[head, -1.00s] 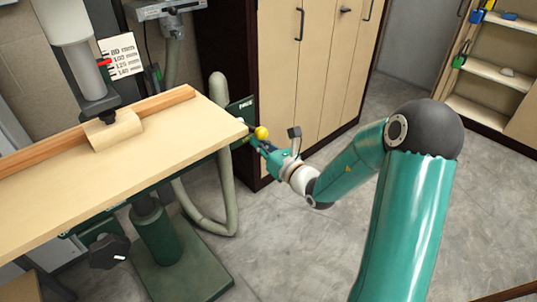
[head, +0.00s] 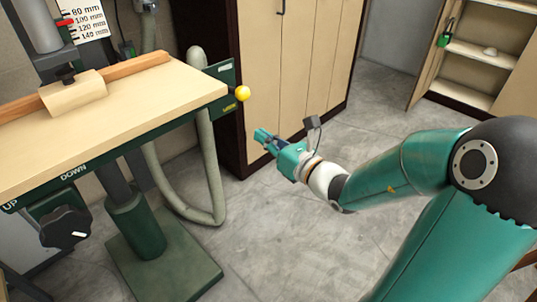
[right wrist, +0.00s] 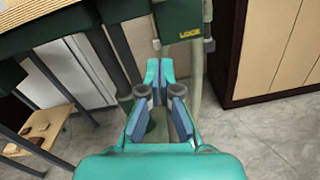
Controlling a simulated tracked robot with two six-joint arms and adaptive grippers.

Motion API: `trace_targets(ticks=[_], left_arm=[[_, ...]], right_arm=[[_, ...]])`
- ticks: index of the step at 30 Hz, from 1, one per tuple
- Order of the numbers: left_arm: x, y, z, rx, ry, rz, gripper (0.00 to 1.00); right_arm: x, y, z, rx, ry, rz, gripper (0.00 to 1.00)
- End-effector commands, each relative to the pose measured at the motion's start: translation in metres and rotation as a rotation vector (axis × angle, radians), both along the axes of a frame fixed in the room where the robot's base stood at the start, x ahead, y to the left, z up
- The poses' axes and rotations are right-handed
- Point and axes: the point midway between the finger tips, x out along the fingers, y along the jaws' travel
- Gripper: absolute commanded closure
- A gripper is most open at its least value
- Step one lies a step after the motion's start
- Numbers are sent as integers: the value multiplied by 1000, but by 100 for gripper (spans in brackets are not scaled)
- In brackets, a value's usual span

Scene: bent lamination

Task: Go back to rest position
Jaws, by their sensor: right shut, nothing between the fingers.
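My right gripper (head: 262,139) is shut and empty. It hangs in the air to the right of the machine table (head: 160,98), clear of it and of the yellow ball knob (head: 243,93) on the machine's green panel. In the right wrist view its fingers (right wrist: 153,70) come together with nothing between them, pointing toward the machine's column and hose. My right arm reaches in from the right side of the head view. My left gripper is not in view.
A curved wooden piece (head: 74,94) sits on the machine table against a wooden fence (head: 135,69). A grey hose (head: 210,165) loops below the table. Tall wooden cabinets (head: 300,60) stand behind my gripper. The grey floor (head: 275,235) is open around the machine base (head: 165,262).

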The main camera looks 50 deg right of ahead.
Motion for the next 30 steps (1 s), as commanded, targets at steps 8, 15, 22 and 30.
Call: trace_targets(ticks=[8, 15, 22, 30], left_arm=[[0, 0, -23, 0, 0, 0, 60], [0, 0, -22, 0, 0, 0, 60], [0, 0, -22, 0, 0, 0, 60], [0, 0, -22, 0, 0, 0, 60]], right_arm=[[-13, 2, -2, -2, 2, -3, 100], [-12, 7, -8, -3, 25, 19, 100], [5, 62, -83, -81, 257, 264, 100], [-39, 176, -243, -473, 676, 937, 100]])
